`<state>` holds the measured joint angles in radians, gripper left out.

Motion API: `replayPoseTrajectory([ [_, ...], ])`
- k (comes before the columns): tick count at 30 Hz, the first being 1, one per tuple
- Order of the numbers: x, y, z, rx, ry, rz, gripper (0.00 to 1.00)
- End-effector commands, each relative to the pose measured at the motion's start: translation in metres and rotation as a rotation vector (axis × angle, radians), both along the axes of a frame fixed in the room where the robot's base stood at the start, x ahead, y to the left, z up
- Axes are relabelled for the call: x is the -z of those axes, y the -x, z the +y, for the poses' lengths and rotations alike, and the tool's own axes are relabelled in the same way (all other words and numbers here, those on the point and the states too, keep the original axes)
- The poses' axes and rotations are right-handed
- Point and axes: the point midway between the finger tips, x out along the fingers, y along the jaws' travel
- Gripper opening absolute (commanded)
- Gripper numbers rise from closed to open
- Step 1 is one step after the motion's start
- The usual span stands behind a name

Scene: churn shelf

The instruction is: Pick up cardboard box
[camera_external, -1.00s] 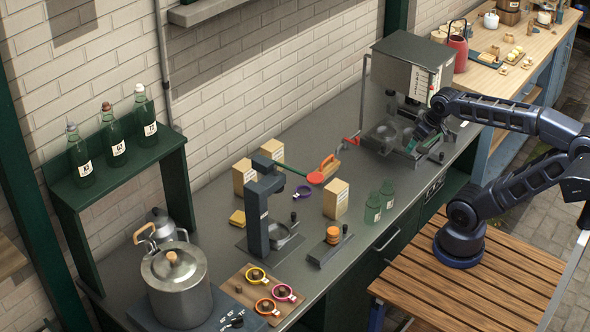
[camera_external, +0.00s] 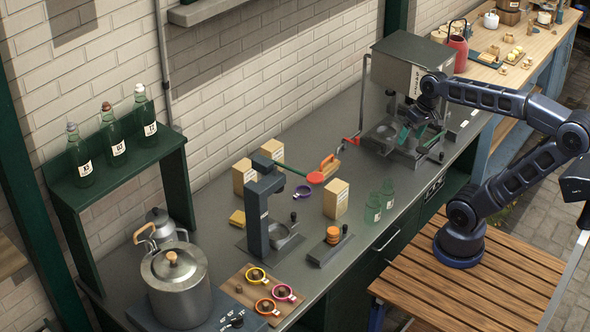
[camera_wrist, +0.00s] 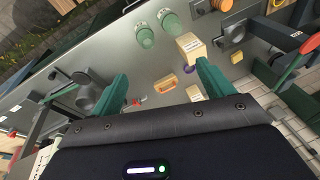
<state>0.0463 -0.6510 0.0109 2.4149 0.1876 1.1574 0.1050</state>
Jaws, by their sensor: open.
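Three tan cardboard boxes with white labels stand upright on the grey counter. One box (camera_external: 336,199) is right of the press stand, one (camera_external: 244,178) is left of it, and one (camera_external: 272,151) is farther back. In the wrist view, a near box (camera_wrist: 189,46) shows beside the right finger, and another (camera_wrist: 195,93) is partly hidden by that finger. My gripper (camera_external: 412,134) is at the grey machine, up and right of the boxes and apart from them.
The grey machine (camera_external: 405,75) stands close to my gripper. Two green glass bottles (camera_external: 373,208) stand right of the nearest box. A dark press stand (camera_external: 256,220) and a red-ended green lever (camera_external: 315,177) lie among the boxes. The counter before the machine is mostly clear.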

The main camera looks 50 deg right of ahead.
Motion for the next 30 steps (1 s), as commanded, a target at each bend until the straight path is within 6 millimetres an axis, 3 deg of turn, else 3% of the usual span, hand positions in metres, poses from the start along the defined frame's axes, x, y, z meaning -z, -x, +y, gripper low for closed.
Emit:
replayPoseTrajectory([
  [9,0.013,-0.032,0.042,0.261,-0.342,0.328,0.8],
  [18,0.007,-0.082,0.072,0.519,-0.698,0.681,0.8],
  [24,-0.002,-0.126,0.078,0.664,-0.931,0.92,0.8],
  [30,-0.01,-0.165,0.071,0.756,-1.117,1.104,0.8],
])
